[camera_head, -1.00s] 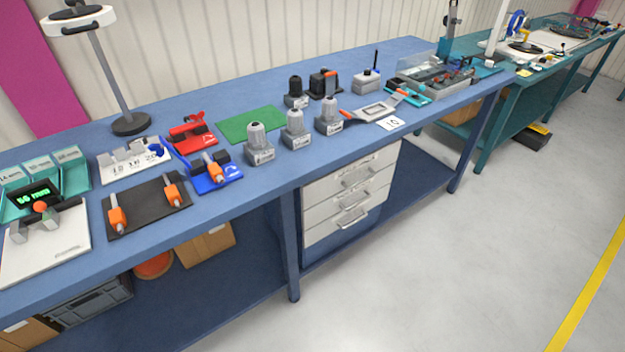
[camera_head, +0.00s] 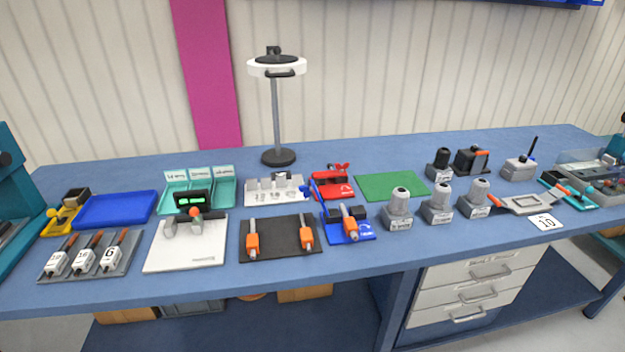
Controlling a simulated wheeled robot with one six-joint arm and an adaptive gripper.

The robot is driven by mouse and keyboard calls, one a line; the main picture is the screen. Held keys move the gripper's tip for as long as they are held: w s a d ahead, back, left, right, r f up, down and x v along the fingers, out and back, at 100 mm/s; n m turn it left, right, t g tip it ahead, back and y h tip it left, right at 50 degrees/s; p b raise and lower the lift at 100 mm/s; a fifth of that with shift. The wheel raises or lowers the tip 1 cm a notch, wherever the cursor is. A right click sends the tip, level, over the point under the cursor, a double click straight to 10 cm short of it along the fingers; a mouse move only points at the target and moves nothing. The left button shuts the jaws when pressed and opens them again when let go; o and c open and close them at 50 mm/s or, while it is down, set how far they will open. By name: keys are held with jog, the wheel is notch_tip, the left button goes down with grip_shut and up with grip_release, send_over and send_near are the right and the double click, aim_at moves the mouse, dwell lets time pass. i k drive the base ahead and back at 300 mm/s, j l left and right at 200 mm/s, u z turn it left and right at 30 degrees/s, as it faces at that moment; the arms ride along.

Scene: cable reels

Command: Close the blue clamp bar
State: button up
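The blue clamp (camera_head: 357,233) stands near the front edge of the blue workbench, in the middle of the picture. It has a blue base plate with a white curved arrow mark, dark blocks, and an orange-handled part lying across it. My gripper is not in the picture.
A black mat (camera_head: 280,246) with two orange-handled tools lies left of the blue clamp. Grey bottle-shaped blocks (camera_head: 397,211) stand close on its right. A green mat (camera_head: 392,186) and a lamp (camera_head: 277,110) are behind. Floor shows at lower right.

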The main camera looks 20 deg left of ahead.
aim_at(314, 184)
jog(key=j, duration=0.5)
jog(key=i+j, duration=0.15)
jog(key=j, duration=0.35)
jog(key=j+u, duration=0.1)
jog(key=j, duration=0.4)
jog(key=i+j, duration=0.1)
jog(key=j, duration=0.4)
